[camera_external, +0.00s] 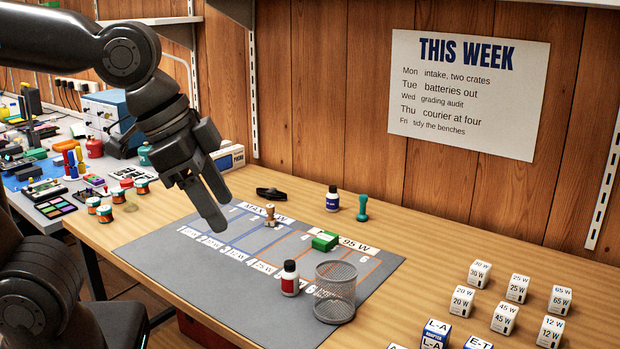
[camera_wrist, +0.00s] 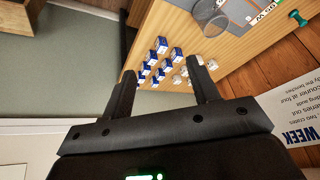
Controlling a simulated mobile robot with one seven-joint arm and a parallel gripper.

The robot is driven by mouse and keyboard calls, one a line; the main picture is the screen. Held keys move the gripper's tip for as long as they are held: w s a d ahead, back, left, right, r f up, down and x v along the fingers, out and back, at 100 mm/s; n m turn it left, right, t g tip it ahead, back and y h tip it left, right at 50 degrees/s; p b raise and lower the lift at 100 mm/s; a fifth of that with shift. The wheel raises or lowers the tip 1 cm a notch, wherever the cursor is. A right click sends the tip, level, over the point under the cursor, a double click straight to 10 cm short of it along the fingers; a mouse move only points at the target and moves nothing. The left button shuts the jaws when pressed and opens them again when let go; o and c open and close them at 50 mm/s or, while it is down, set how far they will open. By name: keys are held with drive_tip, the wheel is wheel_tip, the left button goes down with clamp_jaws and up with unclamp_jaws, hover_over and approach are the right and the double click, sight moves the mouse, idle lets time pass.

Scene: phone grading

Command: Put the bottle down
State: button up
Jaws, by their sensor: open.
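A small bottle with a red label and black cap (camera_external: 290,279) stands upright on the grey mat, just left of the mesh cup. Another bottle with a blue label and dark cap (camera_external: 332,200) stands upright on the bare wood behind the mat. My gripper (camera_external: 205,205) is above the left part of the mat, open and empty, well apart from both bottles. In the wrist view my gripper's two fingers (camera_wrist: 163,88) are spread with nothing between them. Neither bottle can be made out in the wrist view.
The grey mat (camera_external: 190,275) has printed lanes and wattage labels. On it stand a mesh cup (camera_external: 335,292), a green block (camera_external: 325,241) and a wooden-handled stamp (camera_external: 270,215). A green stamp (camera_external: 362,208) stands behind. Several labelled boxes (camera_external: 505,317) fill the right; small jars (camera_external: 104,213) stand left.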

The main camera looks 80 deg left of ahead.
drive_tip(key=s, duration=0.1)
drive_tip(key=d, duration=0.1)
drive_tip(key=s+d, duration=0.1)
drive_tip(key=shift+s+r+n+t, duration=0.25)
drive_tip(key=shift+s+n+t, duration=0.05)
drive_tip(key=shift+s+n, duration=0.1)
